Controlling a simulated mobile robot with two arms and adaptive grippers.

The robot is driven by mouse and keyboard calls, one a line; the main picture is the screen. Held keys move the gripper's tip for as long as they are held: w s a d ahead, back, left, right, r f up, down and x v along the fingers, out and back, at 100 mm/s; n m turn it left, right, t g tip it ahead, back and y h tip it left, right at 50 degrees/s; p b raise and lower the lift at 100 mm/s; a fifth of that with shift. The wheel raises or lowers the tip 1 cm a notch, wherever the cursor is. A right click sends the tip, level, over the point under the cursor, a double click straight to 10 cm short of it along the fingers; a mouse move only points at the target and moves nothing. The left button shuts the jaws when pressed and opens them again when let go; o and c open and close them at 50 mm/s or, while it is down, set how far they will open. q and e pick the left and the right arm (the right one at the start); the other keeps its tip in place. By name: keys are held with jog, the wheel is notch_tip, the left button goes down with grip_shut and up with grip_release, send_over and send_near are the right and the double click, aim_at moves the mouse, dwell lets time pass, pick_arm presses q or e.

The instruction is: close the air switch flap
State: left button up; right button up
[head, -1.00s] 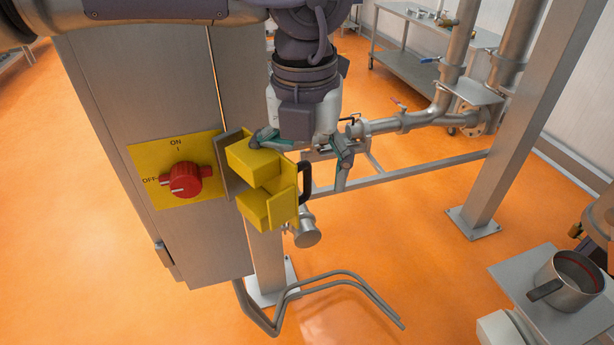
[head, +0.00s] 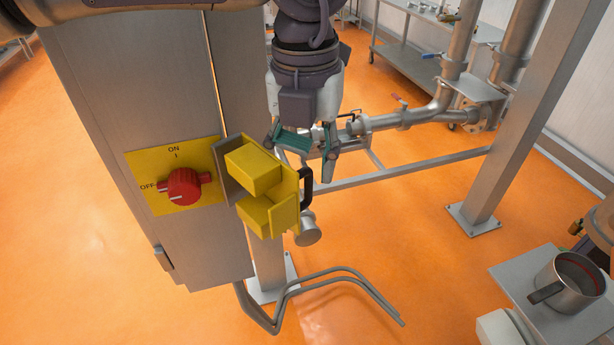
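The air switch is a yellow plate (head: 151,191) with a red knob (head: 184,187) on the front of a grey cabinet, marked ON and OFF. Its flap (head: 254,170) is a yellow, box-shaped cover with a black handle (head: 307,187). The flap stands swung out to the right of the knob, leaving the knob uncovered. My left gripper (head: 312,160) hangs just right of and above the flap, its fingers apart and nothing between them. A small gap shows between it and the flap. My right gripper is not in view.
The grey cabinet (head: 120,110) fills the left. Metal pipes (head: 420,118) and a frame post (head: 500,130) stand behind and to the right. Bent tubes (head: 335,280) stick out low below the flap.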

pick_arm(q)
jog(key=r, duration=0.2)
jog(key=r+p, duration=0.1)
jog(key=r, duration=0.1)
jog(key=shift+s+p, duration=0.2)
jog(key=shift+p, duration=0.1)
notch_tip(320, 180, up, 10)
jog(key=p, duration=0.3)
jog(key=shift+w, duration=0.15)
dwell(0.4)
jog(key=shift+f, duration=0.15)
dwell(0.4)
